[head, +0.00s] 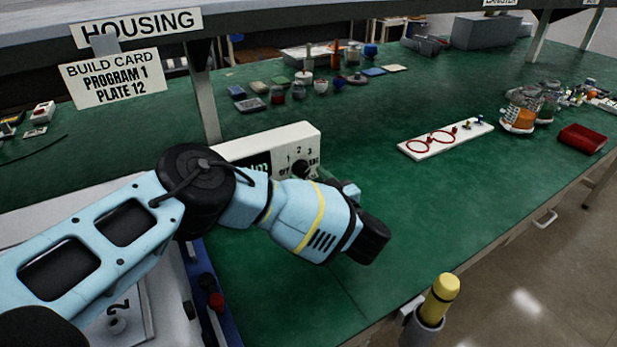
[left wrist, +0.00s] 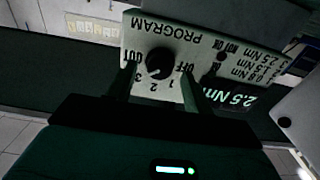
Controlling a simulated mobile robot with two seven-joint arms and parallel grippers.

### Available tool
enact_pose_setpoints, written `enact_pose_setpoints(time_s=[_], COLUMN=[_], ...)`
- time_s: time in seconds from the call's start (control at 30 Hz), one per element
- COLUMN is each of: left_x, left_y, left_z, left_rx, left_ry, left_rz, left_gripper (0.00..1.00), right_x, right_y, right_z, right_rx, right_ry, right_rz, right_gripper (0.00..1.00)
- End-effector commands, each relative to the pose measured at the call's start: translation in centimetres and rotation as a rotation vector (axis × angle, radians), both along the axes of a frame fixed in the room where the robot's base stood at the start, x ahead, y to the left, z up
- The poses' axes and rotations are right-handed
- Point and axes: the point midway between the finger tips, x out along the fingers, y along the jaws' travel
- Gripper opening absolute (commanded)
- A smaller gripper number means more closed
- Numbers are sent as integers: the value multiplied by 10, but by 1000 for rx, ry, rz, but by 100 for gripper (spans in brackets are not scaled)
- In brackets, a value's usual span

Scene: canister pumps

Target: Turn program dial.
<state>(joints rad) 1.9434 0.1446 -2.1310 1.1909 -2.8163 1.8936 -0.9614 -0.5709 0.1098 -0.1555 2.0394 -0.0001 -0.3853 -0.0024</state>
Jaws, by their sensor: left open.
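The program dial (left wrist: 160,63) is a round black knob on a white panel marked PROGRAM (left wrist: 140,30). In the left wrist view the panel shows upside down, with OFF, 1, 2, 3 and OUT around the knob. I cannot tell which mark the dial points to. My left gripper (left wrist: 158,76) is open, its two dark fingers on either side of the knob; contact is unclear. In the head view the white controller box (head: 268,146) stands behind my left arm, with its dial (head: 300,168) partly visible. My right gripper is not in view.
A build card (head: 115,80) reads PROGRAM 1, PLATE 12. A lit display (left wrist: 232,97) reads 2.5 Nm.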

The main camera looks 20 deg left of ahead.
Motion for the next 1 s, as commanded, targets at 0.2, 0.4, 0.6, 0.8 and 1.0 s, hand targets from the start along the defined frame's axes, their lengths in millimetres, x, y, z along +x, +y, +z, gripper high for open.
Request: enact_pose_setpoints(time_s=[0.2,0.4,0.6,0.8,1.0], left_x=[8,9,8,8,8], left_y=[11,11,11,11,11], left_z=[0,0,0,0,0], left_rx=[1,0,1,0,-8], left_ry=[1,1,1,1,-9], left_rz=[0,-1,-1,0,0], left_gripper=[51,51,32,7,7], right_x=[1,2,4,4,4], right_y=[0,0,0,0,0], right_z=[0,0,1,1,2], right_rx=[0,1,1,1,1], right_ry=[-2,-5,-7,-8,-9], right_rz=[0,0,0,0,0], right_gripper=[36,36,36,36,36])
